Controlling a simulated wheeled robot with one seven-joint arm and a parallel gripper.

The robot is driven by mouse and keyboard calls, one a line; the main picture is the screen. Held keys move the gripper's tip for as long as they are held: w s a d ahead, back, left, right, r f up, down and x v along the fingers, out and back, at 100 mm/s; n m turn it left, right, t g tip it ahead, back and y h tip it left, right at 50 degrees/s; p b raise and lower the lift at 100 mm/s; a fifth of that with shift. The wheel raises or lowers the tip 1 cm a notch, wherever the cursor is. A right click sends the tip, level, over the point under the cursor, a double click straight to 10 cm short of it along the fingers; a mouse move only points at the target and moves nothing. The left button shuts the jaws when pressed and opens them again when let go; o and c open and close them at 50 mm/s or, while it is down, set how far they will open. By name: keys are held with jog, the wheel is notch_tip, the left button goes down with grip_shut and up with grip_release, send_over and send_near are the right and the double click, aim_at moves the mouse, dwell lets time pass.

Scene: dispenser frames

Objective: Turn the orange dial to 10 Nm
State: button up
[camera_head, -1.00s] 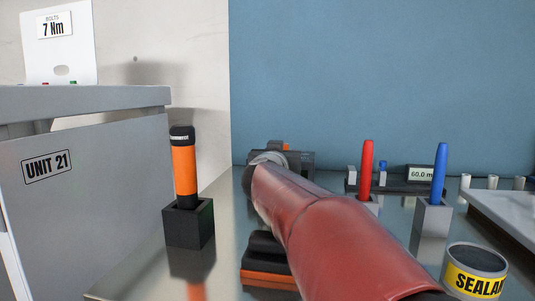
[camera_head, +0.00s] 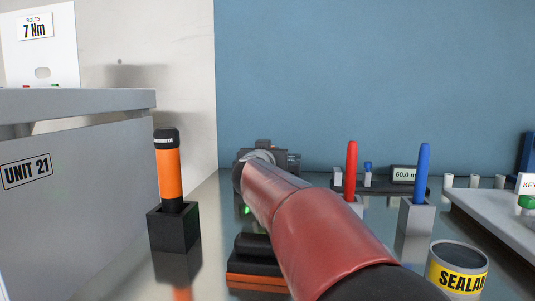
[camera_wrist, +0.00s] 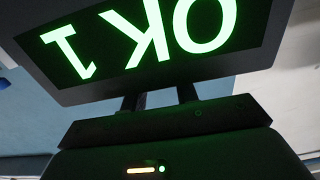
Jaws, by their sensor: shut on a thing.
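My gripper (camera_wrist: 160,100) shows in the wrist view as two dark fingers rising from a black palm. They stand apart, and their tips are hidden by a dark screen (camera_wrist: 261,50). The screen shows green characters, upside down, reading "OK 1", and is cut off by the frame's top edge. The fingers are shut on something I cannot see. No orange dial can be made out; my red arm covers much of the bench. An orange cylinder with a black cap (camera_head: 168,178) stands upright at left in a black block (camera_head: 174,228), apart from my gripper.
A grey cabinet marked "UNIT 21" (camera_head: 95,165) stands at left under a "7 Nm" sign (camera_head: 36,27). At right are red (camera_head: 351,172) and blue (camera_head: 423,172) upright handles, a "60.0" display (camera_head: 405,174) and a sealant tin (camera_head: 458,268). A black-and-orange object (camera_head: 258,280) lies below my arm.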

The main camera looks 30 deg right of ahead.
jog(key=shift+s+d+n+t+y+b, duration=0.1)
jog(key=shift+n+t+y+b, duration=0.2)
jog(key=shift+n+t+y, duration=0.55)
jog(key=shift+g, duration=0.25)
jog(key=o, duration=1)
jog(key=shift+p+v, duration=0.4)
jog(key=shift+v, duration=3.5)
